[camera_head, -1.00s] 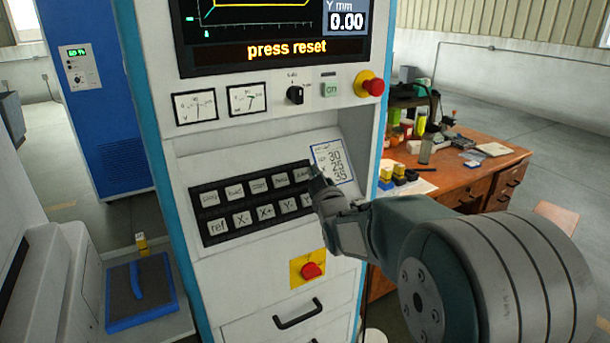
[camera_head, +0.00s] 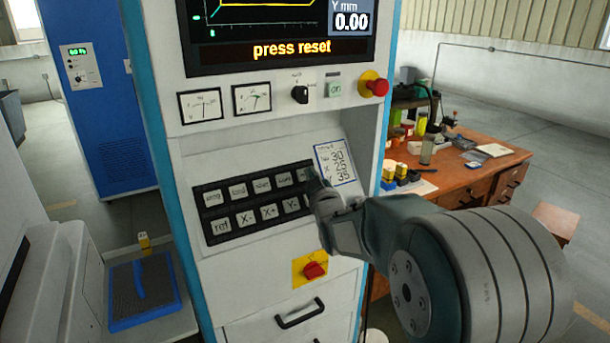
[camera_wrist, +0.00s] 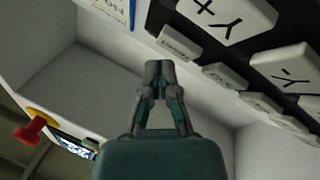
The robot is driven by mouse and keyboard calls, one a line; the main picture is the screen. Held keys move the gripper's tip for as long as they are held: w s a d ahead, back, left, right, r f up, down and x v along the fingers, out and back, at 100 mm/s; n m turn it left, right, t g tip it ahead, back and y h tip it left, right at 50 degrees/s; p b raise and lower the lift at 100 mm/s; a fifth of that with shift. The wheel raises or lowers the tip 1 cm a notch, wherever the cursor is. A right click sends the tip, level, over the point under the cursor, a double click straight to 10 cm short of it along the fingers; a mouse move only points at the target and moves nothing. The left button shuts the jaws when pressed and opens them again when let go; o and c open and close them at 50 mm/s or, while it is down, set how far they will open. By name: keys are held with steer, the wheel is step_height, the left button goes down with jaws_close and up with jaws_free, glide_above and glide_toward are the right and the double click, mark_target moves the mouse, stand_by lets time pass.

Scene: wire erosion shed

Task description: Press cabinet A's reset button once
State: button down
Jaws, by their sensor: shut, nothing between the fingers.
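A white cabinet with blue edges (camera_head: 205,290) stands in front of me; no letter A is readable on it. Its screen (camera_head: 290,48) reads "press reset". Its black keypad (camera_head: 232,236) has two rows of white keys; the lower row reads ref, X-, X+, Y-, with the last key hidden behind my gripper. My gripper (camera_head: 314,180) is shut and empty at the upper row's right end, partly covering the last key. In the wrist view, the shut fingertips (camera_wrist: 159,68) appear near the upper-row end key (camera_wrist: 178,43), beside the large Y+ key (camera_wrist: 228,18). Contact cannot be told.
A paper card with numbers (camera_head: 337,165) is right of the keypad. A red knob (camera_head: 376,87) sticks out above, and a red switch on yellow (camera_head: 314,270) sits below. A wooden desk (camera_head: 455,185) stands behind at right. A blue cabinet (camera_head: 108,115) stands at left.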

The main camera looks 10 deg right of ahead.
steer(key=shift+w, duration=0.1)
stand_by(0.6)
steer(key=shift+w+a+f, duration=0.1)
steer(key=shift+w+f, duration=0.05)
steer(key=shift+w+a+f, duration=0.1)
steer(key=shift+w+f, duration=0.1)
steer(key=shift+w, duration=0.1)
stand_by(0.8)
steer(key=shift+s+d+r, duration=0.3)
steer(key=shift+s+r, duration=0.15)
steer(key=shift+s, duration=0.15)
steer(key=s+r, duration=0.1)
steer(key=s, duration=0.1)
steer(key=s+d+r, duration=0.1)
steer(key=s+r, duration=0.1)
steer(key=shift+d, duration=0.1)
stand_by(0.6)
stand_by(0.3)
